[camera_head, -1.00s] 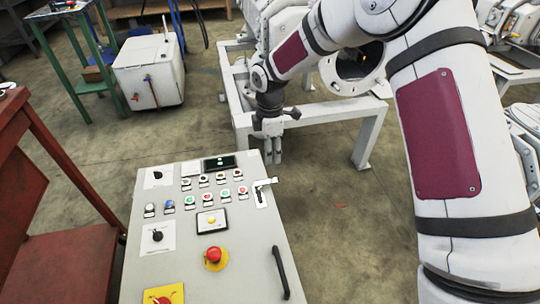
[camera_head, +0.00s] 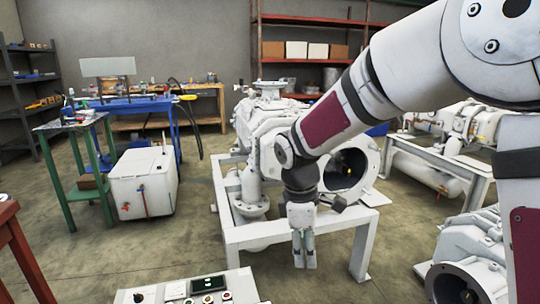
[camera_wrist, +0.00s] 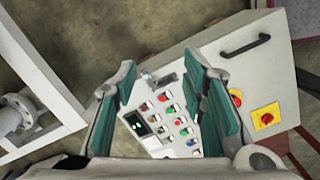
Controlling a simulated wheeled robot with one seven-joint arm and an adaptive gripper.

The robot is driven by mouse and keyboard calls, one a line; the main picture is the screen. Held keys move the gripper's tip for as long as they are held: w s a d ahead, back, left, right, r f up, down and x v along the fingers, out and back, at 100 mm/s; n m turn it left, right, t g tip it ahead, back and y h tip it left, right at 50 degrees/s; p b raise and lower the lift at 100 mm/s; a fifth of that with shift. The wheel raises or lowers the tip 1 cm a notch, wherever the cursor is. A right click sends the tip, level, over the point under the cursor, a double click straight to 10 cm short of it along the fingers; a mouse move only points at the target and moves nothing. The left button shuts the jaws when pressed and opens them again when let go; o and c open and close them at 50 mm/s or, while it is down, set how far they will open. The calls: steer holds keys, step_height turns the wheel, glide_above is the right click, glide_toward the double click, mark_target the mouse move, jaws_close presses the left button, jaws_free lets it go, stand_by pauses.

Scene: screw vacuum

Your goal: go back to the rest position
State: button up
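My gripper (camera_head: 304,265) hangs fingers-down at the end of my arm in the head view, in front of the white machine frame. It is empty. In the wrist view its two teal-padded fingers (camera_wrist: 160,100) stand apart, with nothing between them but the view of the control panel below. The grey control panel (camera_wrist: 272,60) has several coloured buttons, a small screen, a red stop button and a black handle.
A white machine (camera_head: 266,127) on a white frame (camera_head: 240,235) stands just behind my gripper. A white box (camera_head: 145,183) and a green table (camera_head: 62,129) are at left, with a red stand (camera_head: 12,240) at the edge. Open floor lies between.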

steer(key=s+d+r+m, duration=0.4)
steer(key=s+d+r, duration=0.1)
steer(key=s, duration=0.4)
steer(key=s+d+r+m, duration=0.4)
steer(key=s+r, duration=0.1)
steer(key=s, duration=0.4)
steer(key=s+d+f+m+y, duration=0.2)
steer(key=s+m, duration=0.5)
steer(key=s, duration=1)
step_height(320, 180, up, 29)
steer(key=t+p, duration=0.3)
steer(key=p, duration=2.4)
steer(key=shift+w+d+r+t, duration=0.2)
steer(key=shift+t, duration=0.2)
